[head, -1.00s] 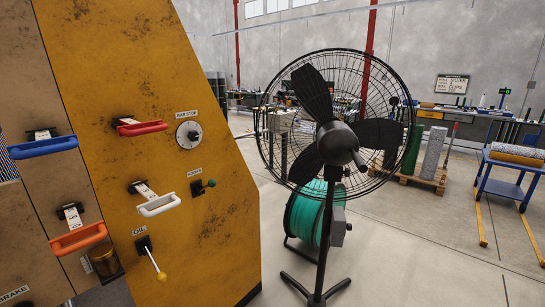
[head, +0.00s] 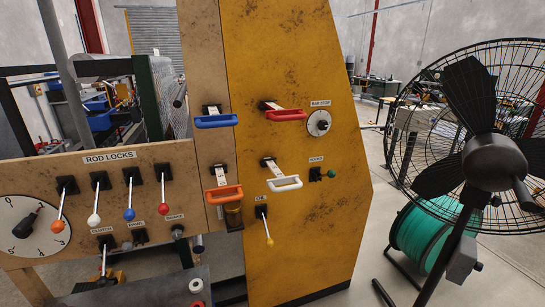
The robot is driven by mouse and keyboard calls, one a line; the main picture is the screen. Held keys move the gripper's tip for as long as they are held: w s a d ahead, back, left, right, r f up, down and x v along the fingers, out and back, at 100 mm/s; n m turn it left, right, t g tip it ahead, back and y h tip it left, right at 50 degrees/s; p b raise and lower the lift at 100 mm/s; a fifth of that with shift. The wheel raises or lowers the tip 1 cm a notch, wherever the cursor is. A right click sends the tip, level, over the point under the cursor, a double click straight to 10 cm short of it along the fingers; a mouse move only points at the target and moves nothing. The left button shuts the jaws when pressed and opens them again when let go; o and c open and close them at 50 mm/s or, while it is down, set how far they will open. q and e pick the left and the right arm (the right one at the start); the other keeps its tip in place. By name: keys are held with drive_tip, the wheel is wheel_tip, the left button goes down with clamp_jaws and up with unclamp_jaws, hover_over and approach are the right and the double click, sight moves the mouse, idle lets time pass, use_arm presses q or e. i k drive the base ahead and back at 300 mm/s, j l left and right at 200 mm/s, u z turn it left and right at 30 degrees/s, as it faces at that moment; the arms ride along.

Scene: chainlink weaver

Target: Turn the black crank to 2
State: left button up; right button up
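A black crank (head: 26,224) sits on a round white dial (head: 52,243) at the left edge of the head view. Its dark handle leans up and to the right. Numbers are printed around the dial's rim, but most are too small to read surely, so I cannot tell which one the crank points at. The dial's left side is cut off by the frame. Neither of my grippers is in view.
The tan panel (head: 150,160) beside the dial carries several rod lock levers with coloured knobs. The yellow panel (head: 290,80) has red and white handles and an oil lever (head: 266,228). A black fan (head: 492,160) stands at right, near a green hose reel (head: 425,238).

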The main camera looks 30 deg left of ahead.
sight(23, 229)
drive_tip(key=u, duration=2.85)
